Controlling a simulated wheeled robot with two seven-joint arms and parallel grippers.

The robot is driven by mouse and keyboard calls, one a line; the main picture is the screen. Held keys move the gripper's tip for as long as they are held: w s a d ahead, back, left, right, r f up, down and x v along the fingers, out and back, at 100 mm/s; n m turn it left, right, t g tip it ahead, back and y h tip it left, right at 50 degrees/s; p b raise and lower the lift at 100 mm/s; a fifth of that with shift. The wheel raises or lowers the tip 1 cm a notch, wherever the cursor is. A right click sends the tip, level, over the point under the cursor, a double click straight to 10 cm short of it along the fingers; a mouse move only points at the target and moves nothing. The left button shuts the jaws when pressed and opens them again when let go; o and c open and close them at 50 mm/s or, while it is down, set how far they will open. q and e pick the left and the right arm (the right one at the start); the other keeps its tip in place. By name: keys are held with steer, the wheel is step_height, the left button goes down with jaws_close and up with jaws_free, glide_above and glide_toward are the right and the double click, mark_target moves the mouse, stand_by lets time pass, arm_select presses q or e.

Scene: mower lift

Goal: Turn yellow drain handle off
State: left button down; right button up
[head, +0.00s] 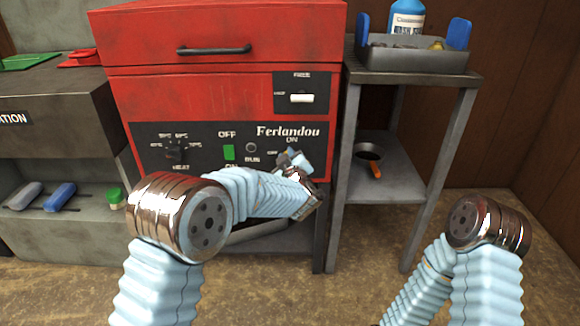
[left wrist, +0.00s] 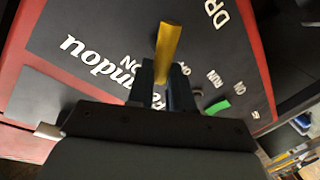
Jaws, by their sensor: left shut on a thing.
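The yellow drain handle (left wrist: 168,46) shows in the left wrist view as a yellow bar standing out between my dark finger ends. My left gripper (left wrist: 163,75) is shut on it, and the fingers hide its lower part. In the head view my left gripper (head: 293,160) is at the right side of the black control panel (head: 190,146), below the "Ferlandou" lettering. There the gripper and wrist cover the handle. Part of a "DR" label shows beside the handle in the left wrist view. My right arm is low at the right in the head view, with its gripper out of frame.
The red machine (head: 225,90) has a green switch (head: 229,152) and a white-handled switch (head: 301,98). A grey side table (head: 382,178) stands to its right, with a tray (head: 415,60) on top. A grey bench (head: 55,120) stands to its left.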

arm_select(q)
steer(key=shift+a+f+n+g+h+b, duration=0.1)
steer(key=shift+a+f+n+h+b, duration=0.25)
steer(key=shift+n+b, duration=1.2)
steer(key=shift+f+n+g+h+b, duration=0.1)
steer(key=shift+f+n+h+b, duration=0.3)
steer(key=shift+n+b, duration=1.15)
steer(key=shift+a+f+n+g+h+b, duration=0.15)
steer(key=shift+n+h+b, duration=0.4)
steer(key=shift+n+b, duration=1)
steer(key=shift+b, duration=0.3)
steer(key=c, duration=1)
jaws_free()
steer(key=shift+c, duration=0.2)
steer(key=shift+s, duration=0.1)
